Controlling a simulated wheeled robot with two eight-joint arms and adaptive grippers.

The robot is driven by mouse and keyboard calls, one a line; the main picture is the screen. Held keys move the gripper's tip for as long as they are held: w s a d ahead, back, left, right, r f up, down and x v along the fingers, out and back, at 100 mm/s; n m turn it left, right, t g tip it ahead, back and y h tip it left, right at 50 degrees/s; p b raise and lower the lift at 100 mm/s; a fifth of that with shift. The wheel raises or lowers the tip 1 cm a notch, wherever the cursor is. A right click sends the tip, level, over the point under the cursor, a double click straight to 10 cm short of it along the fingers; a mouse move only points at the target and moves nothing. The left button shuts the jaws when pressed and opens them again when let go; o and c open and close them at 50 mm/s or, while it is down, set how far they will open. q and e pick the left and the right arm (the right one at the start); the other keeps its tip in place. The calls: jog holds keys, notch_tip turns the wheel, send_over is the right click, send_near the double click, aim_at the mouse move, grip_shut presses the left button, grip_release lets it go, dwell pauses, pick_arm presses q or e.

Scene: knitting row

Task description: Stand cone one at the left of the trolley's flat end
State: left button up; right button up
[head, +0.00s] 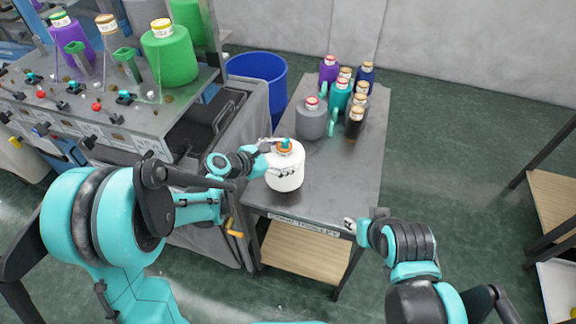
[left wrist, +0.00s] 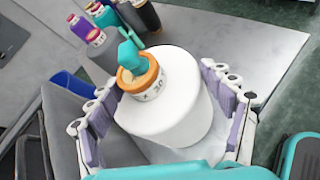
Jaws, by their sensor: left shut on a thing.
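A white yarn cone (head: 285,172) with an orange-brown top and a teal tip is over the near left part of the grey trolley (head: 335,195). It also shows large and upright in the left wrist view (left wrist: 180,115), with a numbered label round its neck. My left gripper (head: 268,160) is shut on the white cone, with its purple-padded fingers on both sides of it. I cannot tell whether the cone's base touches the trolley top. My right gripper (head: 352,225) is beside the trolley's near right corner, too small to judge its jaws.
A grey cone (head: 311,122), a teal cone (head: 339,97), a dark brown cone (head: 355,125) and several others cluster on the trolley's far half. The near right top is bare. A knitting machine (head: 150,125) and a blue bin (head: 262,75) stand left.

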pick_arm(q)
jog(key=shift+w+d+f, duration=0.2)
jog(key=shift+w+f, duration=0.15)
jog(key=shift+w, duration=0.1)
jog(key=shift+w+d+f, duration=0.15)
jog(key=shift+w+f, duration=0.15)
jog(key=shift+w, duration=0.15)
notch_tip(320, 180, down, 4)
jog(key=shift+r+b, duration=0.1)
jog(key=shift+b, duration=1)
jog(key=o, duration=1.8)
jog(key=shift+o, duration=0.2)
jog(key=shift+s, duration=0.1)
jog(key=shift+r, duration=0.1)
